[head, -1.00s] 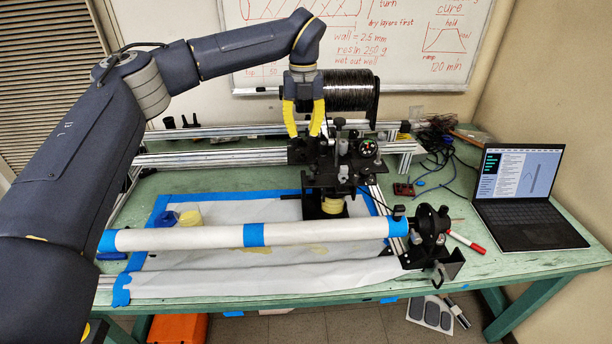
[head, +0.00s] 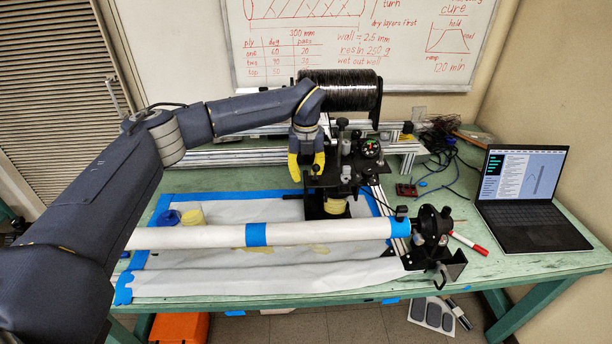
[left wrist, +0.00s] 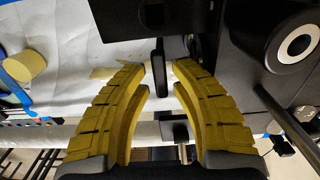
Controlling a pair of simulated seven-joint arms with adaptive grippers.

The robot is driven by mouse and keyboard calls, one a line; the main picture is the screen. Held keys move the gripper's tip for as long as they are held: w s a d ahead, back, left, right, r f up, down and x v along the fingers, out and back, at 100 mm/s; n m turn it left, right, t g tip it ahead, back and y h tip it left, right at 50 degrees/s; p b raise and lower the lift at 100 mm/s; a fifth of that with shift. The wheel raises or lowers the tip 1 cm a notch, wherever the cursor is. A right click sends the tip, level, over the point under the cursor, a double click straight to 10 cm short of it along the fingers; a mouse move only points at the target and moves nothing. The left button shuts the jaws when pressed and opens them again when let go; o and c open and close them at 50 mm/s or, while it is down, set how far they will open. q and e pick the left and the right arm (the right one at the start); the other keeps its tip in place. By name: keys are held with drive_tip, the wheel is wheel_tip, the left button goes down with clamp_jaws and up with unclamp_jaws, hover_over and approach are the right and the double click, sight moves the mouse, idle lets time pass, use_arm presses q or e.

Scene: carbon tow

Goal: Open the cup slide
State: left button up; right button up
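The black winding carriage (head: 345,165) stands on the rail, with a pale yellow cup (head: 336,206) low at its front. A thin black bar (head: 291,196) sticks out to the left from the carriage's black base; I take it for the cup slide's handle. My left gripper (head: 306,180) points down at the carriage's left side, above this bar. In the left wrist view its yellow fingers (left wrist: 161,76) are apart, and a narrow black tab (left wrist: 158,68) shows between their tips. I cannot tell whether they touch it. My right gripper is not in view.
A white tube with blue tape (head: 200,236) runs across the front of the bench. A black spool (head: 340,90) is above the carriage. A laptop (head: 525,190) sits at right.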

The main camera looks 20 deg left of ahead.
use_arm(q)
drive_tip(key=shift+f, duration=0.3)
drive_tip(key=shift+c, duration=0.2)
clamp_jaws()
